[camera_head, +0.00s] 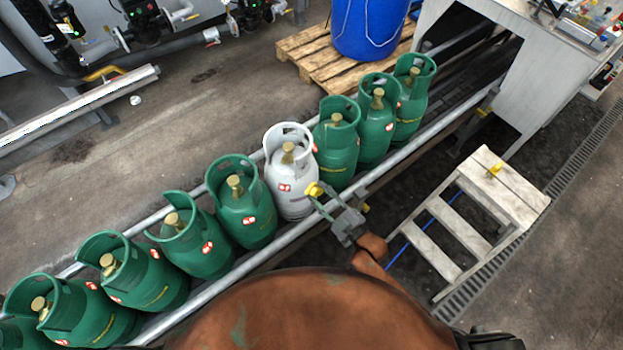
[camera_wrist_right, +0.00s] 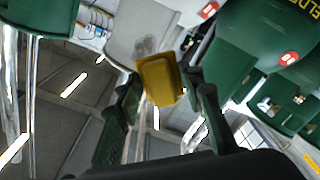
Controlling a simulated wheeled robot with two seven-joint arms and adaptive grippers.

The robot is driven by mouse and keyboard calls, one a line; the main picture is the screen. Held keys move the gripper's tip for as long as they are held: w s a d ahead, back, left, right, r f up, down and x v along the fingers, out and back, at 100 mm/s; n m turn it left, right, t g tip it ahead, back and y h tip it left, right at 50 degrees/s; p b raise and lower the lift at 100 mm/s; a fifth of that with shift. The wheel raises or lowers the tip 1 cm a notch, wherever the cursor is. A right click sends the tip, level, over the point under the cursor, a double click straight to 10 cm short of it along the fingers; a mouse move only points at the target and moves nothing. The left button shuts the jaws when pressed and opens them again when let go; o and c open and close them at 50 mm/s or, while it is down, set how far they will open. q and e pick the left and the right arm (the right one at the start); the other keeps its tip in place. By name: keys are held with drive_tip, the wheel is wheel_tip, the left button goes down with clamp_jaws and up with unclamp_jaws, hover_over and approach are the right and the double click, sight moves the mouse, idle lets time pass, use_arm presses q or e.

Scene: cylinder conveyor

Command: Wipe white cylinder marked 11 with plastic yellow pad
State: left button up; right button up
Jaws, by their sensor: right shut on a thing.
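The white cylinder (camera_head: 290,185) stands in a row of green cylinders on the conveyor. A red-and-white label shows on its side; I cannot read the number 11. My right gripper (camera_head: 324,200) is shut on the yellow pad (camera_head: 314,189), at the white cylinder's right side. In the right wrist view the yellow pad (camera_wrist_right: 160,82) sits between the fingers. The white cylinder (camera_wrist_right: 128,28) is behind it there, with a grey smudge (camera_wrist_right: 146,46) just above the pad. I cannot tell whether the pad touches the surface. My left gripper is not in view.
Green cylinders stand close on both sides, one left (camera_head: 240,205) and one right (camera_head: 337,150). A metal rail (camera_head: 270,253) runs along the conveyor's near side. A wooden step stool (camera_head: 520,200) stands right. A blue drum (camera_head: 368,28) is on a pallet (camera_head: 305,45) behind.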

sight(310, 161)
drive_tip(key=shift+b+x, duration=0.5)
drive_tip(key=shift+x, duration=2.85)
drive_tip(key=shift+x, duration=1.05)
drive_tip(key=shift+d+f, duration=0.1)
drive_tip(key=shift+w+d+b, duration=0.25)
drive_tip(key=shift+w+d, duration=0.2)
drive_tip(key=shift+d, duration=0.2)
drive_tip(key=shift+w+d+b, duration=0.25)
drive_tip(key=shift+w+d, duration=0.2)
drive_tip(key=shift+d, duration=0.2)
drive_tip(key=shift+w+d, duration=1)
drive_tip(key=shift+d, duration=0.2)
drive_tip(key=shift+a, duration=0.1)
